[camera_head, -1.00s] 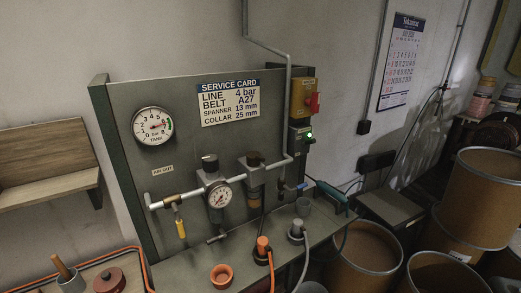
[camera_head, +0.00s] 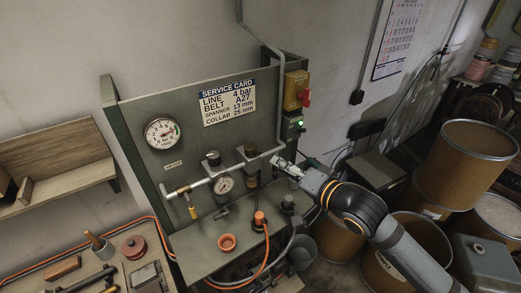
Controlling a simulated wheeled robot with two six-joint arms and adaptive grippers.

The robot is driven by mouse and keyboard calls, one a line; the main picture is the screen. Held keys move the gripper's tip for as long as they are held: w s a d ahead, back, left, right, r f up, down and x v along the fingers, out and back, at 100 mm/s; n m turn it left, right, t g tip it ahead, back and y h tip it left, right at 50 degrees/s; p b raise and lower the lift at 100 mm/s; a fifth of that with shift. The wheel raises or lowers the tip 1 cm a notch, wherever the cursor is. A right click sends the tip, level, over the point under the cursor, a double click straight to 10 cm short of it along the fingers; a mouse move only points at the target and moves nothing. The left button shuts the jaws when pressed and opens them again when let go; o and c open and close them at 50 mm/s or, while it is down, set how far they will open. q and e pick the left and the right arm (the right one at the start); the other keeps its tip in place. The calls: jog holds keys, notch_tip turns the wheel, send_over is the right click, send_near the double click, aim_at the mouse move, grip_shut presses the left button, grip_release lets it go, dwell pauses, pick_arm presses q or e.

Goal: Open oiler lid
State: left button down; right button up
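The oiler (camera_head: 252,168) is the right-hand unit on the pipe, with a dark cap on top and an amber bowl below. Its dark lid (camera_head: 248,150) sits on top and looks closed. My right gripper (camera_head: 279,164) is just right of the oiler, near the pipe's bend, and appears apart from the lid. Its fingers are small and pale against the panel, so I cannot tell whether they are open or shut. The gripper hides the blue-handled valve area. My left gripper is not in view.
A regulator with a gauge (camera_head: 224,184) stands left of the oiler on the same pipe. An orange cup (camera_head: 227,242) and an orange-tipped hose (camera_head: 260,218) are on the bench below. Brown drums (camera_head: 465,165) crowd the right side.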

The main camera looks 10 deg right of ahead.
aim_at(260, 154)
jog(key=p+x, duration=0.2)
jog(key=x, duration=0.8)
jog(key=shift+w+a+f, duration=0.1)
jog(key=shift+w+f, duration=0.05)
jog(key=shift+w, duration=0.2)
grip_shut()
